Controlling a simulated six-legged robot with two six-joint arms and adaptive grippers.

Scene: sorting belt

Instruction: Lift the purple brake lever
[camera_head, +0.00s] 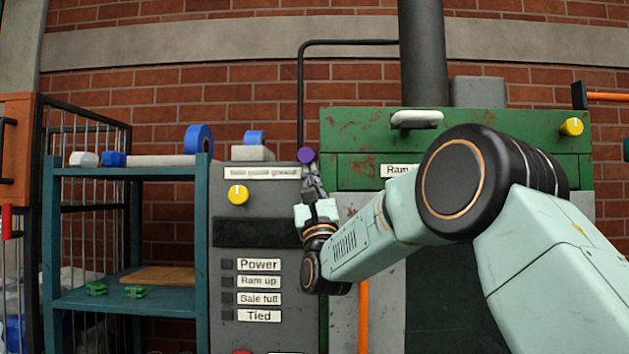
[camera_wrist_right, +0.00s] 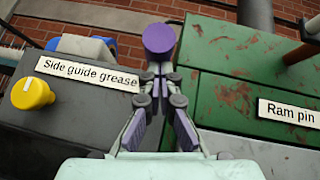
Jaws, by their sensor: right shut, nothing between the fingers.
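The purple brake lever shows as a round purple knob (camera_head: 306,155) at the right edge of the grey control cabinet, beside the green machine. In the right wrist view the purple knob (camera_wrist_right: 158,40) is straight beyond the fingertips, at the top middle. My right gripper (camera_head: 310,173) points up at the knob from just below it. In the wrist view its fingers (camera_wrist_right: 157,72) are together with nothing between them. I cannot tell whether the fingertips touch the knob. The rest of the lever is hidden. My left gripper is out of view.
The grey cabinet (camera_head: 265,220) carries a yellow knob (camera_head: 237,194) and label plates. The green machine (camera_head: 355,122) has a white handle (camera_head: 416,119) and another yellow knob (camera_head: 571,126). A teal shelf (camera_head: 124,171) with blue and white items stands at the left.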

